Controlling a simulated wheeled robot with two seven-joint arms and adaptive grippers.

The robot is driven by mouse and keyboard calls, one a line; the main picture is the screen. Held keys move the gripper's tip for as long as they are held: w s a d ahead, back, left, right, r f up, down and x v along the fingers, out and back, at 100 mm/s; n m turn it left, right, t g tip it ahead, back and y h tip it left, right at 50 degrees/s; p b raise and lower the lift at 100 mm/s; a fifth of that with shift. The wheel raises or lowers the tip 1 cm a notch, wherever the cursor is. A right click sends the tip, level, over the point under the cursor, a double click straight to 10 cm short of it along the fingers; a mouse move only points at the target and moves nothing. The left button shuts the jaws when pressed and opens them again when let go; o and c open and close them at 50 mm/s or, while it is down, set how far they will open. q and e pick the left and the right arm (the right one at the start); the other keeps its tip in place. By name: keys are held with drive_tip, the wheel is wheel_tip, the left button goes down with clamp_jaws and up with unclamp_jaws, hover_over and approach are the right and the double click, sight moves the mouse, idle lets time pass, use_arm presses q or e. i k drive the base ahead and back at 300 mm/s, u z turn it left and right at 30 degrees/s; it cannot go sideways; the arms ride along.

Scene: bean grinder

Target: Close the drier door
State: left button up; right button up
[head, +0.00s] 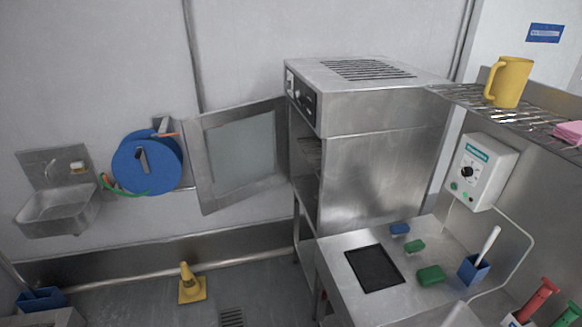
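The drier (375,172) is a tall stainless steel cabinet in the middle of the head view, with a vented top and a small control panel (301,97) on its front. Its door (240,150), a steel frame with a grey glass pane, stands wide open, swung out to the left of the cabinet. Racks show inside the dark opening (307,160). Neither of my grippers is in view.
A steel counter (335,253) with a dark inset panel, brushes and a blue holder stands at the right front. A blue hose reel (147,163) and sink (58,208) are on the left wall. A yellow cone (191,287) stands on the floor.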

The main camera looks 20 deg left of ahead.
sight(193, 126)
drive_tip(key=u, duration=0.1)
drive_tip(key=i, duration=0.1)
drive_tip(key=u, duration=0.1)
drive_tip(key=k, duration=0.5)
drive_tip(key=u, duration=0.7)
drive_tip(key=i, duration=0.45)
drive_tip(key=u, duration=0.65)
drive_tip(key=i, duration=1.8)
drive_tip(key=z, duration=0.85)
